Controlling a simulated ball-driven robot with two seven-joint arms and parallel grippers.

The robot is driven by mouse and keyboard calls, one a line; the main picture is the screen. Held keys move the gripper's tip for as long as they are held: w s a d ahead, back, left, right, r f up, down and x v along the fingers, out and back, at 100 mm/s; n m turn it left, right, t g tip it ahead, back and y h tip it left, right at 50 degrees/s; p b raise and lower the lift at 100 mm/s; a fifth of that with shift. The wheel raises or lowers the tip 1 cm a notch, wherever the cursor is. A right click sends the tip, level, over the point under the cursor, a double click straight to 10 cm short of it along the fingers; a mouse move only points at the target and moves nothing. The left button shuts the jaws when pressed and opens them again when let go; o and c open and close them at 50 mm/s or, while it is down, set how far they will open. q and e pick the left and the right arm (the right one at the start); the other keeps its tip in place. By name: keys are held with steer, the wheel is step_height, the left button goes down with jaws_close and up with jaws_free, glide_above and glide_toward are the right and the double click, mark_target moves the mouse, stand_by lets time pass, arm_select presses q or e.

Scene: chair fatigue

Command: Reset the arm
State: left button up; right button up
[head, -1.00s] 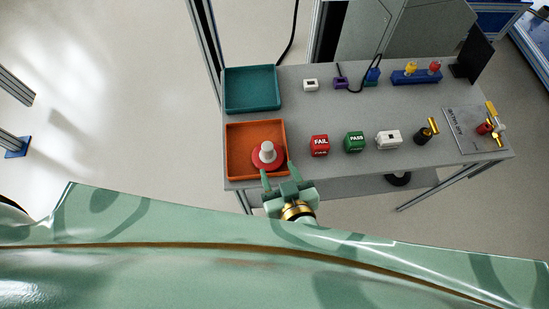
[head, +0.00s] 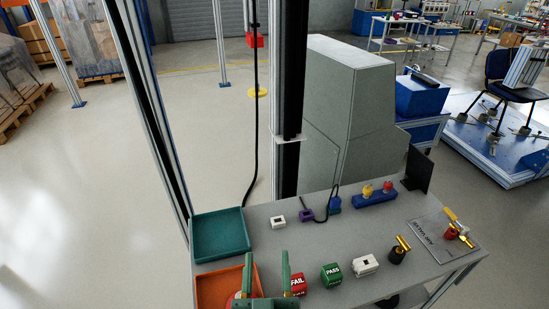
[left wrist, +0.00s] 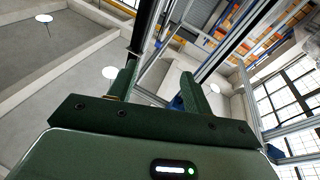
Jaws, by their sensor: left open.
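My left gripper (head: 266,275) shows at the bottom of the head view, its two green fingers upright and apart with nothing between them. It is in front of the orange tray (head: 213,288) and hides part of it. A bit of a red round thing (head: 238,298) shows in the tray beside the left finger. In the left wrist view the gripper's fingers (left wrist: 163,90) are spread, with the room's frames and windows beyond. My right gripper is not in view.
A teal tray (head: 221,235) is at the table's left. A red FAIL block (head: 298,284), green PASS block (head: 332,274), white switch box (head: 366,265) and brass-handled part (head: 400,250) stand along the grey table (head: 318,235). A tall machine (head: 345,110) stands behind. Open floor is at left.

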arm_select(q)
steer(key=s+a+f+m+g+y, duration=0.1)
steer(key=s+a+f+m+g, duration=0.3)
steer(key=a, duration=0.5)
steer(key=s+a+f+m+g+y, duration=0.25)
steer(key=a+g, duration=0.25)
steer(key=a, duration=0.5)
steer(key=s+a+f+m+g+y, duration=0.1)
steer(key=s+a+f+m+g, duration=0.3)
steer(key=a, duration=0.5)
steer(key=s+d+f+n+g+h, duration=0.1)
steer(key=s+d+f+g+h, duration=0.1)
steer(key=f, duration=1.1)
steer(key=s+d+f+n+g+h, duration=0.1)
steer(key=s+d+f+g+h, duration=0.15)
steer(key=f, duration=1.05)
steer(key=s+f+n+g, duration=0.2)
steer(key=s+f, duration=1.1)
steer(key=s, duration=0.4)
steer(key=shift+f+n, duration=0.15)
steer(key=shift+n, duration=0.2)
